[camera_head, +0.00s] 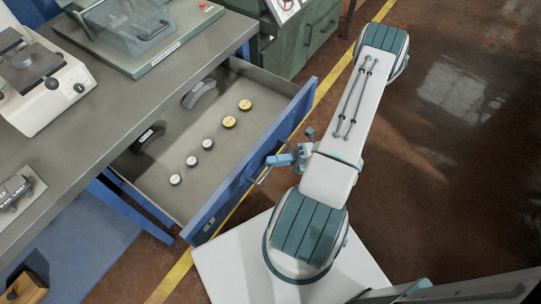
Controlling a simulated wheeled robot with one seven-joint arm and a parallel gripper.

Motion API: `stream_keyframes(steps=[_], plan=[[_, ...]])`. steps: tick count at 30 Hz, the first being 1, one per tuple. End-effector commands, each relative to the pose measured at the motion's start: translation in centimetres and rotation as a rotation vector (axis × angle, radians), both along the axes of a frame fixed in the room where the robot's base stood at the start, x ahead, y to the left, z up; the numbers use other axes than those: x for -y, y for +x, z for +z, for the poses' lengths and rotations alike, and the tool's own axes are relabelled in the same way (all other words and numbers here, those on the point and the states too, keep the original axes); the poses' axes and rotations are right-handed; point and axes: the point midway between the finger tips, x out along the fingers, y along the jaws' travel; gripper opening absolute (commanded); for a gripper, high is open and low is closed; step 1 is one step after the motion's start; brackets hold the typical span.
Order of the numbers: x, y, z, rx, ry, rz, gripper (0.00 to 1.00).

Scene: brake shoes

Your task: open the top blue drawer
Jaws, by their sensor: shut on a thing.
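The top blue drawer (303,105) is pulled well out from under the grey workbench. Its blue front panel faces my arm and its grey inside is exposed. My gripper (266,172) is at the outer side of the drawer front, shut on the drawer handle (262,180), near the middle of the panel. The fingertips are small in this view and partly hidden by the gripper body.
In the drawer lie two curved brake shoes (199,93), two yellow round pieces (229,121) and several small white-topped ones (207,144). The workbench (110,115) carries a white scale-like device (40,85) and a clear-covered box (130,25). Green cabinets (320,28) stand behind. Floor at right is clear.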

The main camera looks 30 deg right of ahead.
Motion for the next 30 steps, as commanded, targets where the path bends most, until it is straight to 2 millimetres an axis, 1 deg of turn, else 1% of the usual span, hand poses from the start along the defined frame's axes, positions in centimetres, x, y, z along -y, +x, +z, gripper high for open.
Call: stream_keyframes(steps=[6,17,18,19,20,27,30], plan=[[0.18,-0.71,-0.02,-0.001,0.002,0.013,0.0],[0.29,-0.78,-0.05,-0.002,0.002,0.01,0.0],[0.29,-0.78,-0.05,-0.002,0.002,0.01,0.19],[0.29,-0.78,-0.05,-0.002,0.002,0.01,0.27],[0.28,-0.77,-0.04,-0.002,0.002,0.01,0.32],[0.22,-0.74,-0.02,-0.002,0.001,0.012,0.32],[0.53,-0.81,-0.11,-0.002,0.0,0.011,0.32]])
